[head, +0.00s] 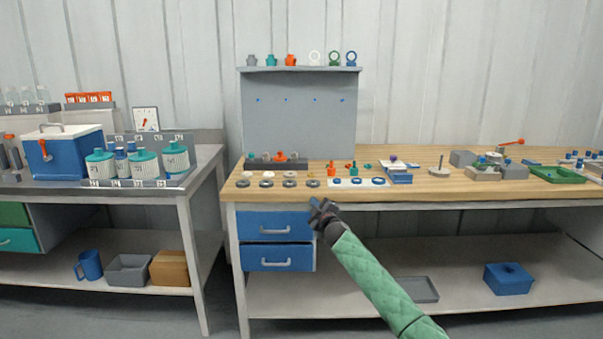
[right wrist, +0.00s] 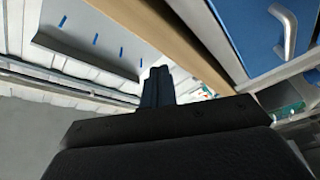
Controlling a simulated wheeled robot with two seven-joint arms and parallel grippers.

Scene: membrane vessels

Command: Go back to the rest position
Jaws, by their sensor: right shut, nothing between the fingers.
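My right gripper (head: 322,212) is at the end of my green-sleeved arm, which comes in from the bottom right of the head view. It is in front of the wooden workbench (head: 470,190), just below its front edge and beside the blue drawers (head: 275,227). In the right wrist view the dark fingers (right wrist: 157,88) are together with nothing between them. The wrist view is tilted and shows the bench edge (right wrist: 160,40) and a blue drawer front (right wrist: 255,35) close by. My left gripper is not in view.
Rings and small fittings lie along the bench's front. A grey pegboard (head: 298,110) with a loaded shelf stands behind. A metal table (head: 205,165) on the left carries teal-lidded vessels (head: 145,163) and a blue cooler (head: 65,155). A lower shelf holds a blue box (head: 508,280).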

